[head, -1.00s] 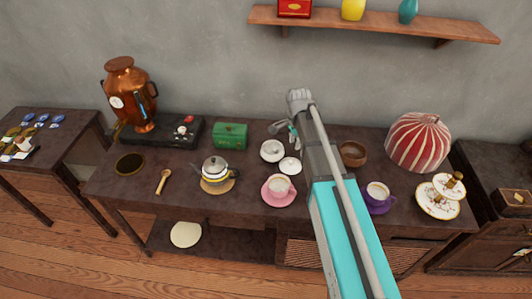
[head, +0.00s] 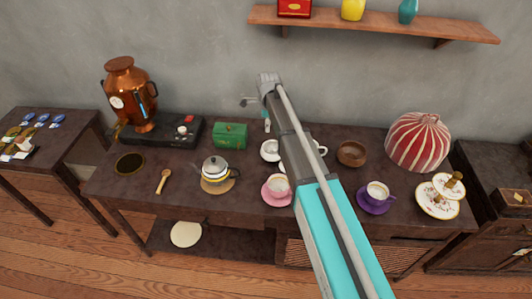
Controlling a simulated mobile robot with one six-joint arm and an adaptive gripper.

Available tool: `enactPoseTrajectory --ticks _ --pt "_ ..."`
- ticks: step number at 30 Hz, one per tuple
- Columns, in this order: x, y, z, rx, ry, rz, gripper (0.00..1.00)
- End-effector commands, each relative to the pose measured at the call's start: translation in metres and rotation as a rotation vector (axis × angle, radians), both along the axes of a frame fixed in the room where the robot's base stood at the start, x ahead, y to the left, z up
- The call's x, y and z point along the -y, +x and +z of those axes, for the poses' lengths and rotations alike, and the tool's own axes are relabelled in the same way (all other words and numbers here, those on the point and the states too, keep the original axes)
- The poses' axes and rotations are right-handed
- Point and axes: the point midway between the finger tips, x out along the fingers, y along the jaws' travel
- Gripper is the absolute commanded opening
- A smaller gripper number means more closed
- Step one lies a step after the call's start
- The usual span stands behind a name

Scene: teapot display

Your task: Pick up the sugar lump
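I cannot make out a sugar lump in the head view. A small white bowl (head: 268,151) stands on the dark table, right of the green box, partly covered by my arm; its contents are too small to tell. My gripper (head: 257,113) is near the arm's far end, in front of the wall and above the back of the table, up from the white bowl. It is small and partly hidden by my arm, so its opening and any held thing cannot be told.
Left of my arm are a green box (head: 230,136), a teapot (head: 215,168) and a pink cup and saucer (head: 277,190). Right of it are a white cup (head: 321,150), a brown bowl (head: 351,153), a purple cup (head: 376,191) and a striped dome (head: 418,142). A shelf (head: 370,22) hangs above.

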Motion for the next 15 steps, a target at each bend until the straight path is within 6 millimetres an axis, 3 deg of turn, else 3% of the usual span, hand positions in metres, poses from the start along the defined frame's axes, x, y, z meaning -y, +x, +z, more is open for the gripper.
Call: enactPoseTrajectory --ticks 15 --pt "0.001 0.0 -0.028 0.0 0.0 0.001 0.4"
